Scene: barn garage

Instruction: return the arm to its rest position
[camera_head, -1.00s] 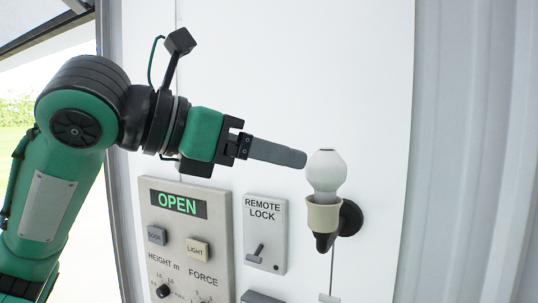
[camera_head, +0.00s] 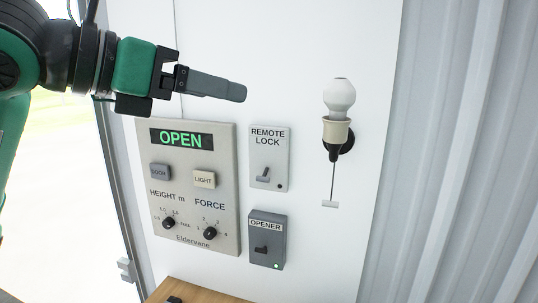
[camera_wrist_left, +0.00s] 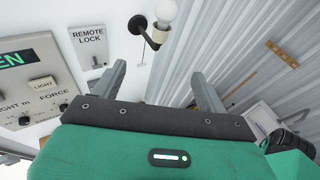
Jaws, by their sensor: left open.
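My left arm comes in from the upper left in the head view. Its gripper (camera_head: 240,92) points right, above the control panel and left of the light bulb (camera_head: 339,95), apart from both. In the left wrist view the two grey fingers of the left gripper (camera_wrist_left: 160,82) stand wide apart with nothing between them. The white bulb sits upright in a cream socket (camera_head: 336,131) on a black wall bracket, with a pull cord hanging below; it also shows in the left wrist view (camera_wrist_left: 165,12). My right gripper is in neither view.
A control panel (camera_head: 190,218) reading OPEN is on the white wall, with a REMOTE LOCK switch box (camera_head: 269,158) and an OPENER box (camera_head: 266,240) to its right. A wooden surface (camera_head: 195,292) is at the bottom. Corrugated wall (camera_head: 450,150) fills the right.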

